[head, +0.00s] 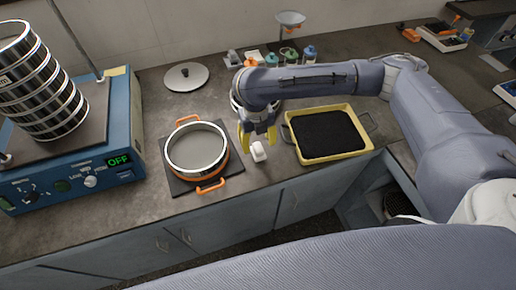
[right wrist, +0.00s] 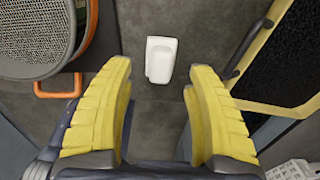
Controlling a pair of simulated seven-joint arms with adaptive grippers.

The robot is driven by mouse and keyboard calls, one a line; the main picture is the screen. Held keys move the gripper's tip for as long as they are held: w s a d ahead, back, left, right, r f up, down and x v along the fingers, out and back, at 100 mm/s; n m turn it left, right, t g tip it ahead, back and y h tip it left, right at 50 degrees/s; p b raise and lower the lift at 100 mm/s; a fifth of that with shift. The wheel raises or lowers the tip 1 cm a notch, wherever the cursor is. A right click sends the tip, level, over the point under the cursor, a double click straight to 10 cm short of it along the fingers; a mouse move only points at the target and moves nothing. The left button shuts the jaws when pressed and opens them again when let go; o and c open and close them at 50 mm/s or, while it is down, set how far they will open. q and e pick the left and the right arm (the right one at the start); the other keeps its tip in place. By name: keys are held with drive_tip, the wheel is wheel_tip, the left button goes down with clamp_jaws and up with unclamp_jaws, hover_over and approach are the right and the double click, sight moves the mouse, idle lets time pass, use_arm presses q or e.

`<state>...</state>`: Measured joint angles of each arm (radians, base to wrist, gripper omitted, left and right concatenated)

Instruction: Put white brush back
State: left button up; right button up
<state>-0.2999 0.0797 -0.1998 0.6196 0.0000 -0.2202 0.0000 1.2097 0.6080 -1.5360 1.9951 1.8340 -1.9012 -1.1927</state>
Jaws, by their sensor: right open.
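A small white block-like object (head: 259,151) lies on the grey counter between the round sieve and the yellow tray. It is the only white thing near my gripper; I cannot make out bristles, so I cannot tell whether it is the brush or its rest. In the right wrist view the white object (right wrist: 160,60) has a rounded, slightly recessed top and lies just beyond the fingertips. My right gripper (head: 257,138) points down above and behind it, open and empty, its yellow fingers (right wrist: 160,82) apart. My left gripper is not in view.
A sieve with orange handles (head: 197,151) sits on a dark mat to the left. A yellow tray of black grains (head: 350,158) lies to the right. The blue shaker (head: 120,135) with stacked sieves stands far left. A round lid (head: 186,77) and small bottles are behind.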

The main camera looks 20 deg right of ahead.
sight(257, 147)
drive_tip(key=shift+a+r, duration=0.1)
drive_tip(key=shift+r, duration=2.95)
